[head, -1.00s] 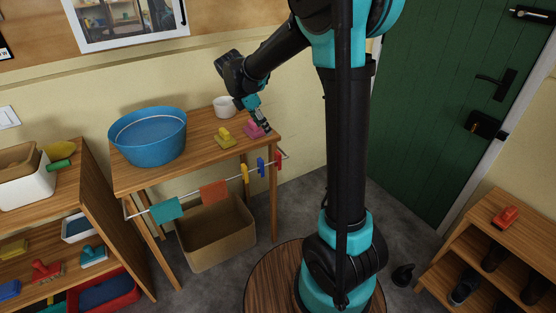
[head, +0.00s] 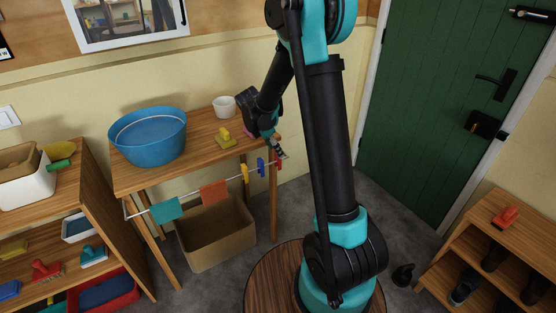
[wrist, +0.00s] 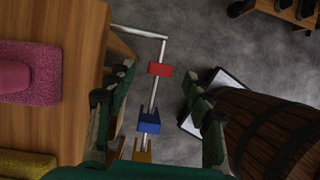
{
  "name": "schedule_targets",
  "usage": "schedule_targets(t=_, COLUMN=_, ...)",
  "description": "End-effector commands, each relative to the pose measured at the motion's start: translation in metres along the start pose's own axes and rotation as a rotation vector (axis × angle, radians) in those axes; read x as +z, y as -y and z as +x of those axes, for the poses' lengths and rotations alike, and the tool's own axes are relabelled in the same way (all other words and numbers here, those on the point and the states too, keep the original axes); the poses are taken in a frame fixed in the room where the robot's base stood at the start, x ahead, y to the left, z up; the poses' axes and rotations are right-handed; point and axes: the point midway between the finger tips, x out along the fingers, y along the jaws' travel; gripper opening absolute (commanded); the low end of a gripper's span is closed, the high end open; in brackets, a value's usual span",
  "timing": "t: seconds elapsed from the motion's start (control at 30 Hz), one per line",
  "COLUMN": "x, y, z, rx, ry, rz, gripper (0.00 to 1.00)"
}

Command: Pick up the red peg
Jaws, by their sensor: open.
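The red peg (wrist: 160,69) sits on a thin metal rail near the rail's corner in the wrist view. In the head view the red peg (head: 278,163) is at the right end of the rail, along the table's front. My gripper (wrist: 158,88) is open and empty, its fingers spread to either side of the rail in the wrist view. The red peg appears between and beyond the fingertips. In the head view my gripper (head: 282,154) is just above the red peg, near the table's right corner. Whether the fingers touch the peg cannot be told.
A blue peg (wrist: 149,122) and a yellow peg (wrist: 141,152) are on the same rail. An orange cloth (head: 214,194) and a teal cloth (head: 166,210) hang further left. The wooden table (head: 190,152) edge runs beside the rail. A box (head: 218,238) stands below.

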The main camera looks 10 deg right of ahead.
Motion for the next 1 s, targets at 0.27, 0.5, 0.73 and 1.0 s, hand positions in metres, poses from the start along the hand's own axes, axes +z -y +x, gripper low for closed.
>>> schedule_targets(t=0.27, x=0.001, y=0.000, z=0.036, rx=-0.001, ry=0.000, rz=0.002, gripper=0.52)
schedule_targets(t=0.5, x=0.000, y=0.000, z=0.040, rx=0.000, ry=0.000, rz=0.001, gripper=0.52)
schedule_targets(t=0.73, x=0.000, y=0.000, z=0.039, rx=0.000, ry=0.000, rz=0.001, gripper=0.30)
schedule_targets(t=1.0, x=0.000, y=0.000, z=0.039, rx=0.000, ry=0.000, rz=0.001, gripper=0.15)
